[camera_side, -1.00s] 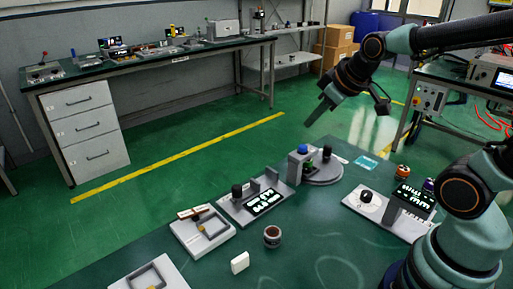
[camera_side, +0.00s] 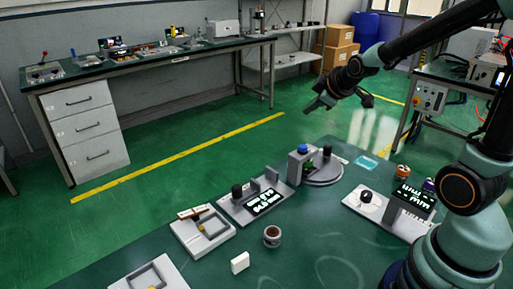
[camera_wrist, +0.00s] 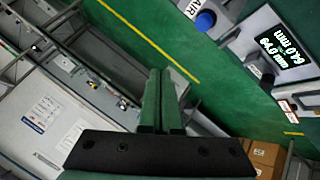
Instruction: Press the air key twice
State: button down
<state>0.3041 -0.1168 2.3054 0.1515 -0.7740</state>
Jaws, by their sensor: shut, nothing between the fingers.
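The air key is a round blue button (camera_wrist: 205,20) beside a label reading AIR, at the top of the wrist view. In the side view a blue cap (camera_side: 303,149) tops a small grey block at the back of the green bench. My gripper (camera_side: 312,106) is in the air above and beyond that block in the side view, clear of it. In the wrist view its two green fingers (camera_wrist: 161,80) lie side by side, shut and empty, with the blue button ahead and to the right, apart from them.
A lit display unit (camera_side: 265,202) with a black knob stands left of the blue cap. A round grey platform (camera_side: 325,172) lies beside it. A generator panel (camera_side: 415,198) and white dial plate (camera_side: 365,201) stand at the right. A white block (camera_side: 239,262) lies near the front.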

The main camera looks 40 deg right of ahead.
jog(key=shift+f, duration=4.35)
jog(key=shift+f, duration=0.15)
jog(key=shift+f, duration=0.25)
jog(key=shift+f, duration=0.55)
jog(key=shift+r, duration=1)
jog(key=shift+r, duration=2.5)
